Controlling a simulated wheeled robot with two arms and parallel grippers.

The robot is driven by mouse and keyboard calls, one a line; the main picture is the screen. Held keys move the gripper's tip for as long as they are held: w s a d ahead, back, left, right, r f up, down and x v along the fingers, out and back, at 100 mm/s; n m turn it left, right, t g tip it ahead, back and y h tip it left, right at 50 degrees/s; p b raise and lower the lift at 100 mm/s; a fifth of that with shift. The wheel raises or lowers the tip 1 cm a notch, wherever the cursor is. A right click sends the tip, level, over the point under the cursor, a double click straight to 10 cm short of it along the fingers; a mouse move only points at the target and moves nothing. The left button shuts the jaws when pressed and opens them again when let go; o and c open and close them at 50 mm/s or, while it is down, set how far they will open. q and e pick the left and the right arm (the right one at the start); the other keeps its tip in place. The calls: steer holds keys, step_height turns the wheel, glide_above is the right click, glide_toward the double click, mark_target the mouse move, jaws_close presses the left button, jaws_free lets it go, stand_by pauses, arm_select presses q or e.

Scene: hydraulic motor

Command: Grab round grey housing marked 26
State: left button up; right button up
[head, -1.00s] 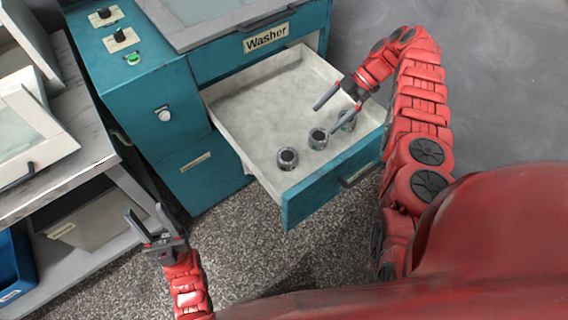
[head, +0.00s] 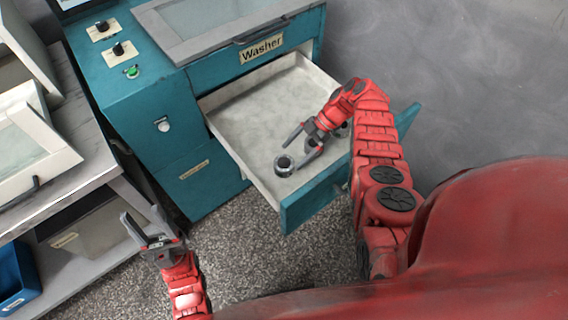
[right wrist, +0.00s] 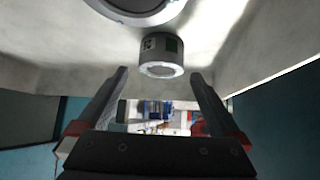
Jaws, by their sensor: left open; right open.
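A round grey housing (head: 284,165) stands in the open white drawer, near its front left corner. My right gripper (head: 292,153) is open over the drawer, its fingertips close beside this housing. Another round part (head: 341,130) shows partly behind my right arm. In the right wrist view, a grey housing (right wrist: 162,56) is ahead of and between the open fingertips, with a small mark too blurred to read. A larger-looking grey ring (right wrist: 140,10) is cut off at the top edge. My left gripper (head: 142,214) is open and empty, left of the drawer.
The drawer (head: 243,160) has raised walls and a teal front (head: 310,200); it belongs to a teal cabinet labelled "Washer" (head: 262,48). A shelf with a grey bin (head: 90,230) and a blue bin (head: 15,275) stands at left. The drawer's back half is clear.

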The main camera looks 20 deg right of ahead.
mark_target(283, 163)
steer(key=shift+a+f, duration=0.1)
steer(key=shift+a, duration=0.2)
steer(key=p+x, duration=0.1)
steer(key=x, duration=0.2)
steer(key=shift+s+a, duration=0.2)
steer(key=shift+a, duration=0.05)
steer(key=shift+a+f, duration=0.4)
steer(key=shift+f, duration=0.1)
steer(key=shift+c, duration=0.3)
jaws_close()
steer(key=shift+r+p, duration=0.2)
steer(key=shift+p, duration=0.15)
